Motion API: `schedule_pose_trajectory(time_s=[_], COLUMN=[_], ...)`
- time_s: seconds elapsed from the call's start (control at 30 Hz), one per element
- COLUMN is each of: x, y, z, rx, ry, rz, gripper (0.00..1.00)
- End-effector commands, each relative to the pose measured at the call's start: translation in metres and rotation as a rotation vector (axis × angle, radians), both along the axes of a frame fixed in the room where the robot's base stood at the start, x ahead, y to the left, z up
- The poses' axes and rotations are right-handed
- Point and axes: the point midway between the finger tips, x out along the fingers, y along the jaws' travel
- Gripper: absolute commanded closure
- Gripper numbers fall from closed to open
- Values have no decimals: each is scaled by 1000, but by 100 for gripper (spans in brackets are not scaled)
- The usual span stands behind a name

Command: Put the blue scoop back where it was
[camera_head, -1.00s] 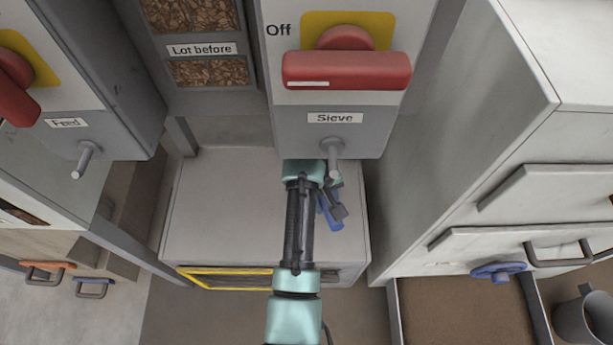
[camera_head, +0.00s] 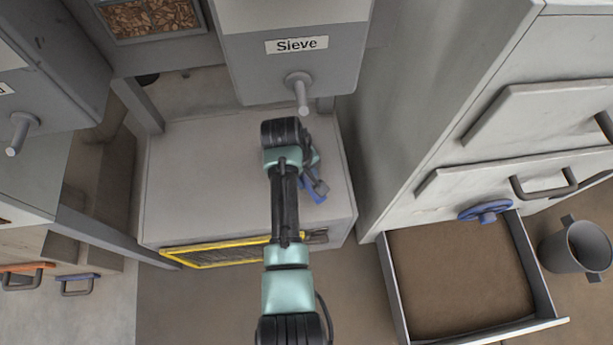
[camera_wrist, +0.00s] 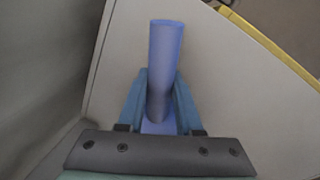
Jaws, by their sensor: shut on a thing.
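The blue scoop (camera_wrist: 164,72) is in my gripper (camera_wrist: 160,105) in the wrist view, its handle between the two fingers. In the head view the blue scoop (camera_head: 313,190) shows beside my forearm, over the right part of the low grey cabinet top (camera_head: 190,165). My gripper (camera_head: 318,187) is mostly hidden by my arm there. I cannot tell whether the scoop touches the cabinet top.
The sieve housing (camera_head: 295,65) with a peg (camera_head: 299,92) hangs behind the arm. A grey bucket (camera_head: 577,247) stands on the floor. A yellow-framed grille (camera_head: 215,256) is on the low cabinet's front.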

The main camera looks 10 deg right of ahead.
Motion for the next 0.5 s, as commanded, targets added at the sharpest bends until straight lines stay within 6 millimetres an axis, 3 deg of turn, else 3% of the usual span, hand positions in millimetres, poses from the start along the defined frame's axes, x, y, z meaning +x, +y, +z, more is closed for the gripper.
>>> schedule_pose_trajectory(time_s=[0.2, 0.23, 0.37, 0.5], x=[0, 0, 0, 0], y=[0, 0, 0, 0], z=[-2, -2, -2, -2], rx=[0, 0, 0, 0], ry=[-1, 0, 0, 0], rz=[-1, 0, 0, 0], gripper=[100, 61, 37, 36])
